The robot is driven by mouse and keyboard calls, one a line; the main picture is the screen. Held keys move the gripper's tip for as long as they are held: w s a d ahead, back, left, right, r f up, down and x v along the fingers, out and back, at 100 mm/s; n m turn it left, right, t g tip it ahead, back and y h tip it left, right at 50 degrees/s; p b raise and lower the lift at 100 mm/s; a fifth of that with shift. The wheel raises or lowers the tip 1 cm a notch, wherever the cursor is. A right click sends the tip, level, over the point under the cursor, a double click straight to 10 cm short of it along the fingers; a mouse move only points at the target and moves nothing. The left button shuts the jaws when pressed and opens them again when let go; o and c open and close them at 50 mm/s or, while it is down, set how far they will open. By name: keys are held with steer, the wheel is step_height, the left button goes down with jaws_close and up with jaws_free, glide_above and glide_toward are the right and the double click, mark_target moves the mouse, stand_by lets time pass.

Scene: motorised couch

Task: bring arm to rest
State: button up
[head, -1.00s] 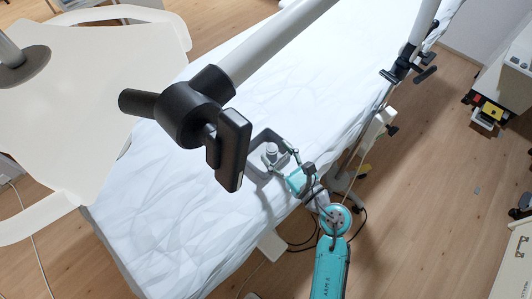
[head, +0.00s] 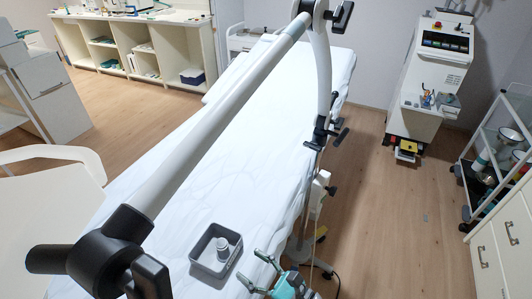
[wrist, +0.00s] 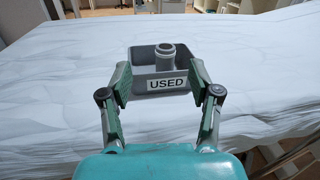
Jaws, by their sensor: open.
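My gripper (head: 252,268) is open and empty at the bottom of the head view, just right of and below a grey bin on the couch. In the wrist view my gripper (wrist: 158,80) has its two fingers spread, with the bin (wrist: 150,87) showing between them. The bin (head: 195,262) bears a white label reading USED in the wrist view. A grey cylindrical piece (head: 222,246) stands upright in it; this piece also shows in the wrist view (wrist: 166,55). Most of my arm is out of the head view.
The white-sheeted couch (head: 215,150) fills the middle. A white bar with black joints (head: 215,120) crosses above it. A white machine (head: 428,80) and a wheeled cart (head: 490,150) stand at right. Bare floor (head: 385,225) lies between couch and cart.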

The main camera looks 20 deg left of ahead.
steer(key=s+d+n+t+h, duration=0.5)
steer(key=s+d+n+h, duration=0.3)
steer(key=s+d, duration=0.5)
steer(key=s+d+n+t+h, duration=0.5)
steer(key=s+d+n+h, duration=0.4)
steer(key=d, duration=1.1)
steer(key=s+n, duration=0.3)
steer(key=s, duration=0.2)
steer(key=shift+s+r, duration=0.15)
steer(key=shift+r, duration=0.2)
